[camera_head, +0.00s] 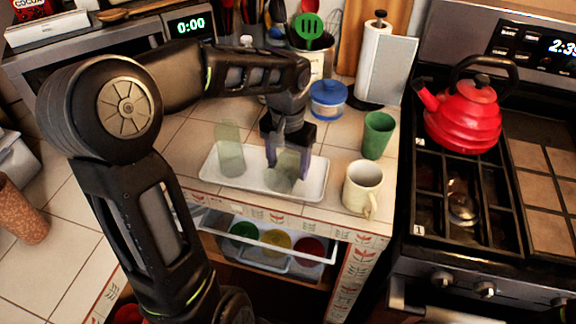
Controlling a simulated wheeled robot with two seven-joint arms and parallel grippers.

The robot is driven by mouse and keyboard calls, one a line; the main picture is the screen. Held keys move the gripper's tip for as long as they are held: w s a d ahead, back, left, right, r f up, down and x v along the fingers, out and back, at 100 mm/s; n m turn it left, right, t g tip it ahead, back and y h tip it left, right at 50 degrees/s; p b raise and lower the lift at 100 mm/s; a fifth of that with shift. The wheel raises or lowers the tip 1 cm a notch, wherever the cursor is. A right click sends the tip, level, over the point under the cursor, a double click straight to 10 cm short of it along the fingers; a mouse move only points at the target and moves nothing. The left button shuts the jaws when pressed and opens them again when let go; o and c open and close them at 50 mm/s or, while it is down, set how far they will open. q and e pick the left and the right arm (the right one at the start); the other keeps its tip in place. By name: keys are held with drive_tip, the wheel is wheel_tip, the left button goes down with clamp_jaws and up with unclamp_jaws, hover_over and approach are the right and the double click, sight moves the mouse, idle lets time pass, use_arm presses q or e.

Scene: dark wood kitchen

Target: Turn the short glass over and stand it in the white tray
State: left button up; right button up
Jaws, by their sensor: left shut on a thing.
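The white tray (313,180) lies on the tiled counter in the middle of the view. A tall, greenish clear glass (230,150) stands in its left part. My left gripper (288,163) comes down from above over the tray's right part and is shut on the short glass (280,180), which is clear and greenish. The fingers cover part of the short glass. I cannot tell which end is up, or whether it touches the tray floor. My right gripper is not in view.
A cream mug (362,187) and a green cup (378,135) stand right of the tray. Behind are a blue-lidded jar (328,100) and a paper towel holder (385,65). A red kettle (463,115) sits on the stove. An open drawer (258,238) with colored bowls is below.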

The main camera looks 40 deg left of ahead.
sight(288, 157)
use_arm(q)
drive_tip(key=c, duration=1)
wheel_tip(288, 157, up, 10)
drive_tip(key=shift+r, duration=0.1)
drive_tip(key=shift+c, duration=0.2)
drive_tip(key=shift+f+b, duration=0.2)
drive_tip(key=shift+b, duration=0.1)
